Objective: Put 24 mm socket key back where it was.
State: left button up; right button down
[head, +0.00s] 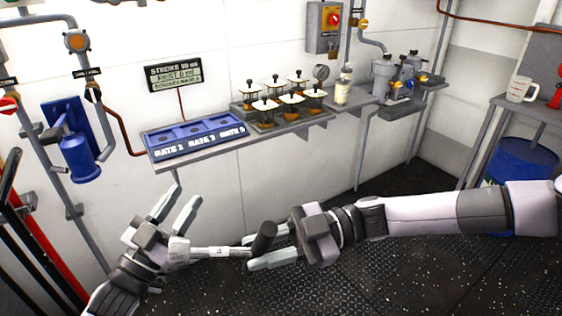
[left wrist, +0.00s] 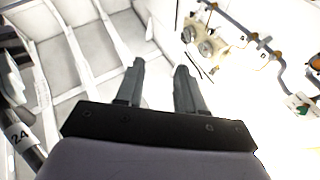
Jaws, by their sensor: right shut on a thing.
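The 24 mm socket key has a dark handle (head: 263,239) and a pale shaft (head: 222,252) with a small label, ending in a wider pale head to the left. My right gripper (head: 249,253) is shut on the dark handle and holds the key roughly level above the floor. The key's far end lies close to my left gripper's wrist; I cannot tell whether they touch. A part marked "24" also shows at the lower left of the left wrist view (left wrist: 20,136). My left gripper (head: 184,194) is open and empty, its fingers pointing up; its fingers also show in that view (left wrist: 160,67).
A wall shelf carries a blue tray (head: 195,138) with rate labels and several white-capped jars (head: 291,100). A blue cylinder (head: 80,157) hangs on the left wall. At right, a bench holds a measuring jug (head: 521,89) above a blue drum (head: 527,158). Dark floor lies below.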

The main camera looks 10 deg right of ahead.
pick_arm(q)
jog(key=s+d+r+m+g+h, duration=0.2)
jog(key=d+r+m+g+h, duration=0.9)
jog(key=r, duration=0.3)
jog(key=s+d+r+m+g+y, duration=0.4)
jog(key=s+d+m+g+y, duration=0.3)
jog(key=s+d+m+g, duration=0.7)
jog(key=n+t+y, duration=0.2)
jog(key=t+y, duration=0.4)
jog(key=y, duration=1.3)
send_over(266, 250)
jog(key=d, duration=0.2)
notch_tip(266, 250, down, 2)
jog(key=f, duration=0.4)
jog(key=a+f, duration=0.1)
jog(key=f, duration=0.7)
jog(key=shift+a, duration=0.35)
